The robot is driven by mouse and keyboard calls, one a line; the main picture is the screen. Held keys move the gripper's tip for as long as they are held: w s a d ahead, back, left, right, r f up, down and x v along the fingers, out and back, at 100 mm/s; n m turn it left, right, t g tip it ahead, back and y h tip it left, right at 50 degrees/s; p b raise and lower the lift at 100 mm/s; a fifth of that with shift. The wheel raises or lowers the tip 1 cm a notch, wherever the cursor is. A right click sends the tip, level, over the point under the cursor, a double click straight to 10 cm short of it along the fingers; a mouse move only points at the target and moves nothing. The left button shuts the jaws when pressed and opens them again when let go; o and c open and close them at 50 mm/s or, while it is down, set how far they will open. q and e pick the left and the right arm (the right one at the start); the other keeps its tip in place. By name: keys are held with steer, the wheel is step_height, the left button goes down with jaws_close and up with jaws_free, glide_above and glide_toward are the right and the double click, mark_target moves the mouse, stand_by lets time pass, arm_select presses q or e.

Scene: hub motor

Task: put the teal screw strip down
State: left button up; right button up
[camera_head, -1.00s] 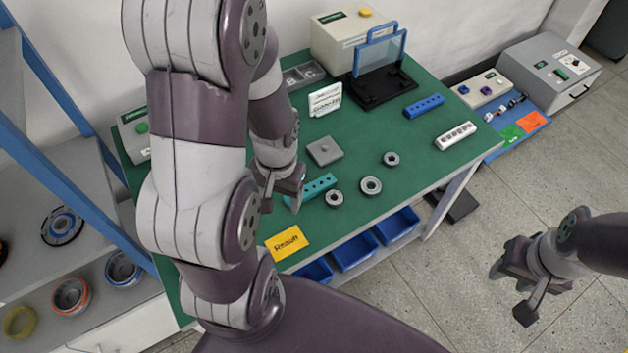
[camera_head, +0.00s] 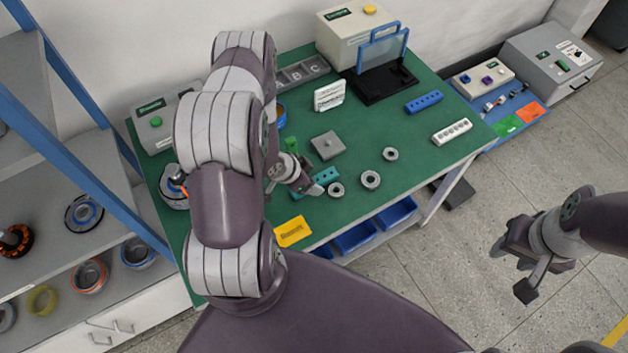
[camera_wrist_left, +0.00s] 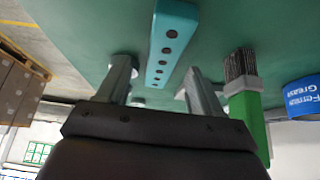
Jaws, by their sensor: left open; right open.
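The teal screw strip (camera_head: 326,175) lies on the green table in the head view, partly hidden by my left gripper (camera_head: 308,188). In the left wrist view the strip (camera_wrist_left: 172,42) shows its row of dark holes, running between and beyond the fingers of my left gripper (camera_wrist_left: 160,88). Those fingers are apart, with a gap visible between each and the strip. My right gripper (camera_head: 518,270) is open and empty, over the floor to the right of the table.
A green-handled brush (camera_wrist_left: 248,105) and a blue grease can (camera_wrist_left: 302,97) are close to the left gripper. Metal rings (camera_head: 370,179), a grey square plate (camera_head: 327,145) and a yellow card (camera_head: 292,231) surround the strip. Clear table (camera_head: 400,130) lies farther right.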

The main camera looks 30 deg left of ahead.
arm_select(q)
steer(key=shift+x, duration=0.9)
steer(key=shift+r, duration=0.1)
jaws_close()
